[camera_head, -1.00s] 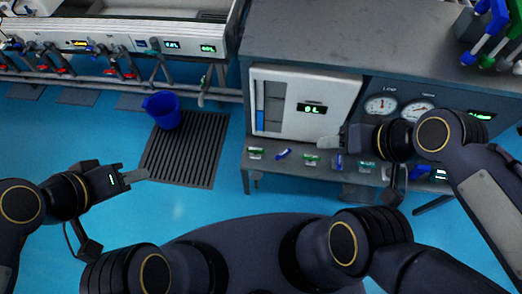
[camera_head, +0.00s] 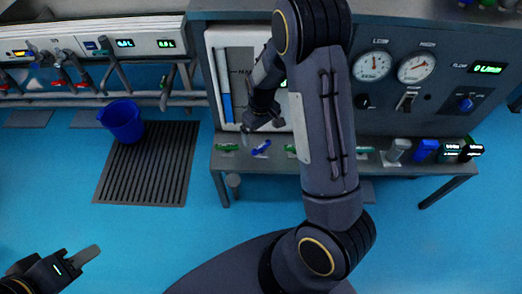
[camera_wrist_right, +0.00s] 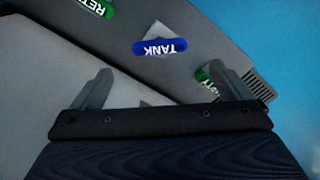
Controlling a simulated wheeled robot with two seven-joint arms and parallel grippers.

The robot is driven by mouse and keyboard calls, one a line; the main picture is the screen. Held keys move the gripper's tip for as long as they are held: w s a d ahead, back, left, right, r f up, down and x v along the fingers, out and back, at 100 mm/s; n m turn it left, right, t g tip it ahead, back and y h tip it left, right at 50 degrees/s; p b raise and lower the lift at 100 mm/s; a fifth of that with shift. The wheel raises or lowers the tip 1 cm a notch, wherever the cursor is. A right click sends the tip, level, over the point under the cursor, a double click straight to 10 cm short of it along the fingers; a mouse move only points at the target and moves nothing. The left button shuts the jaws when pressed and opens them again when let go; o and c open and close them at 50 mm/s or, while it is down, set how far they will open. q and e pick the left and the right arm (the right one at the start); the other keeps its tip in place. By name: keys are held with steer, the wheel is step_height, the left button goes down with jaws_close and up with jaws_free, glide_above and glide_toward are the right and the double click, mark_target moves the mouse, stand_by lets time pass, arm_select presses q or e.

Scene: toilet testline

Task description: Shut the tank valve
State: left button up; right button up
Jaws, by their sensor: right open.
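The tank valve (camera_head: 261,147) is a small blue handle on the bench's front ledge, between green handles. In the right wrist view the blue handle (camera_wrist_right: 160,47) carries the label TANK and lies ahead of my fingers, near the middle between them. My right gripper (camera_head: 262,126) is open and empty, just above and behind the handle in the head view; its two spread fingers (camera_wrist_right: 158,85) show no contact with the handle. My left gripper (camera_head: 84,257) is low at the left, far from the valve; its finger opening cannot be made out.
Green handles (camera_head: 227,147) sit beside the blue one. A white level panel (camera_head: 217,65) stands behind my right gripper, with gauges (camera_head: 371,66) to its right. A blue bucket (camera_head: 122,121) stands on a floor grate (camera_head: 150,165).

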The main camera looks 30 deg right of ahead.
mark_target(261, 145)
step_height(261, 145, down, 8)
steer(key=shift+r+b, duration=0.1)
steer(key=shift+b, duration=1.05)
steer(key=c, duration=1)
steer(key=shift+r+m, duration=0.1)
steer(key=shift+m, duration=0.2)
steer(key=m+p, duration=0.1)
steer(key=m, duration=0.1)
steer(key=shift+m, duration=0.4)
steer(key=shift+m+p, duration=0.9)
steer(key=shift+m, duration=1.4)
